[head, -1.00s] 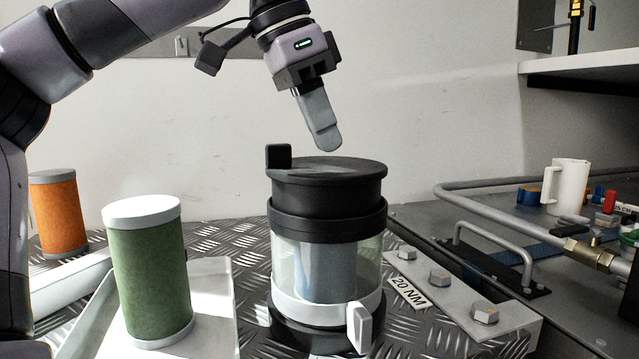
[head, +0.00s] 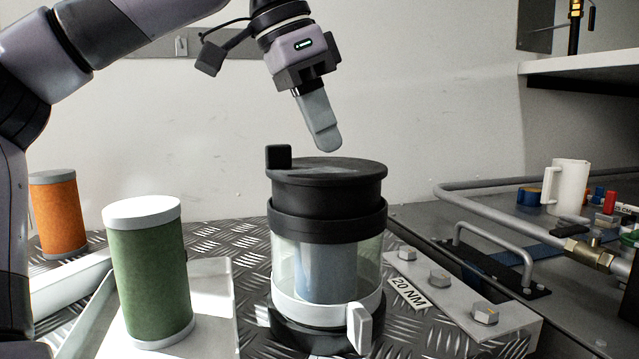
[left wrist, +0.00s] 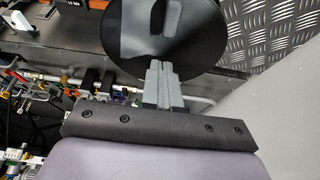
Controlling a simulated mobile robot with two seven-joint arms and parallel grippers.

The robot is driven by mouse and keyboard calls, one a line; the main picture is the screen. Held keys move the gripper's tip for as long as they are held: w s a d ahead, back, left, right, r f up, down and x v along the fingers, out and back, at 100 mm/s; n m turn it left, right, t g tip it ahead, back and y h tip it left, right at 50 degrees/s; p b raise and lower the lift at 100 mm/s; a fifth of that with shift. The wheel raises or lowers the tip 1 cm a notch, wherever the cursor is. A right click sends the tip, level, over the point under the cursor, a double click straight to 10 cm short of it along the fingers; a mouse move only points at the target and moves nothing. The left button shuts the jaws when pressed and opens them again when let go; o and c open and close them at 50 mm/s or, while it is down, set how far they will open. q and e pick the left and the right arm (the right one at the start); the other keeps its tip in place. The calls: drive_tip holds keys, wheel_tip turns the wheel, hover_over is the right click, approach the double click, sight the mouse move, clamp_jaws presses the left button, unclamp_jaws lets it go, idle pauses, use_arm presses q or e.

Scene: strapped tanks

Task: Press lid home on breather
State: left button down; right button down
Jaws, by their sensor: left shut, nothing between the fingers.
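The breather (head: 327,266) stands upright on the tread plate, with a clear body, a black collar, a white band and a blue-grey insert inside. Its round black lid (head: 335,167) sits on top and looks level, with a small black block at its left edge. The lid also shows in the left wrist view (left wrist: 205,28), beyond the fingertips. My left gripper (head: 326,142) is shut and empty, pointing down just above the lid, with a small gap visible in the head view. My right gripper is not in view.
A green cylinder (head: 148,270) stands on a pale tray at left, with an orange cylinder (head: 59,213) behind. A bolted strip (head: 460,300) marked 20 NM lies right of the breather. A metal handle (head: 497,243), pipes and a white mug (head: 567,187) are farther right.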

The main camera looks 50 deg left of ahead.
sight(323, 165)
use_arm(q)
drive_tip(key=shift+f, duration=0.6)
idle(0.6)
drive_tip(key=shift+r, duration=0.15)
wheel_tip(323, 165, up, 2)
drive_tip(key=shift+p, duration=0.55)
drive_tip(key=shift+r, duration=2.4)
